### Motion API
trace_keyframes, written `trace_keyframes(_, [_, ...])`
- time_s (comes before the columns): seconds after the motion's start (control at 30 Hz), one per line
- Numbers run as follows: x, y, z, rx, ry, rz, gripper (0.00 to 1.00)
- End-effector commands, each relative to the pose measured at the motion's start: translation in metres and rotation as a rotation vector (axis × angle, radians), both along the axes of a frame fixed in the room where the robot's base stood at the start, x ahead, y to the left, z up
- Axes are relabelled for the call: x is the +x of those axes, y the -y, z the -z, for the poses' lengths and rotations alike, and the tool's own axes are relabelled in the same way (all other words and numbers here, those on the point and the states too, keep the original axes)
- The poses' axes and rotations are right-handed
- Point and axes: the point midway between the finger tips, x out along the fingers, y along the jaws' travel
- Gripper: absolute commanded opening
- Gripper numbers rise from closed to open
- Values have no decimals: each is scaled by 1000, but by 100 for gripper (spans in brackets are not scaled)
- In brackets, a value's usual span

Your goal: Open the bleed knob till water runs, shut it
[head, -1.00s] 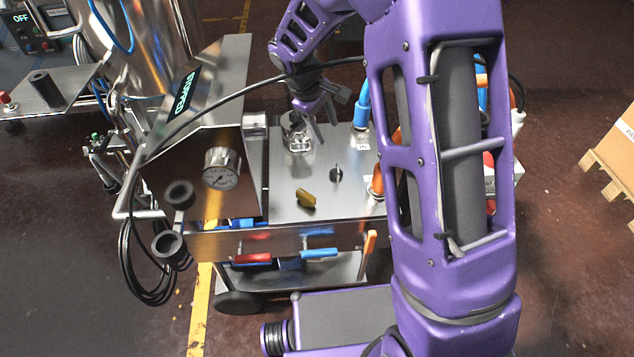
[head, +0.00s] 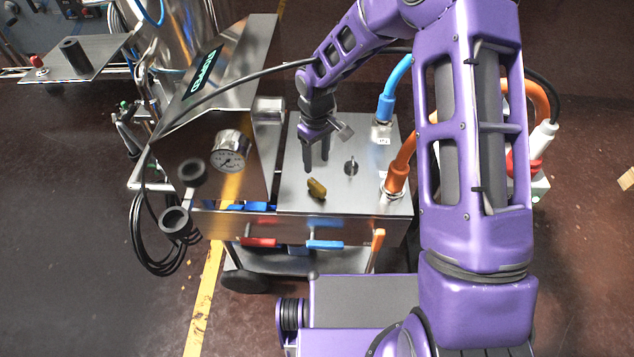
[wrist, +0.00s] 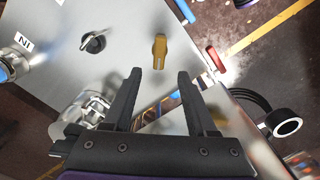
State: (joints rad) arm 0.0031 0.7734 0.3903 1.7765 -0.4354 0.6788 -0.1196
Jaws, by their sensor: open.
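A yellow-brass wing knob (head: 317,188) sits near the front edge of the steel top plate (head: 303,145). A black knob (head: 351,168) with a pale line stands to its right. The frames do not show which one is the bleed knob. My gripper (head: 316,165) is open and empty, pointing down just behind the brass knob. In the wrist view the brass knob (wrist: 159,50) lies ahead of the gap between my fingertips (wrist: 160,74), apart from both. The black knob (wrist: 93,42) is off to the left. No running water is visible.
A blue hose (head: 395,88) and an orange hose (head: 398,165) rise at the plate's right. A pressure gauge (head: 229,150) is left. Red (head: 258,242) and blue (head: 324,245) handles sit below the front edge.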

Motion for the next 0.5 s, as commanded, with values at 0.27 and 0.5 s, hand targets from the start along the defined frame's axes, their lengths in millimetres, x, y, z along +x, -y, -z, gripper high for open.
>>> trace_keyframes(0.27, [0,0,62,-1,-2,-2,57])
trace_keyframes(0.5, [0,0,93,-1,0,-2,57])
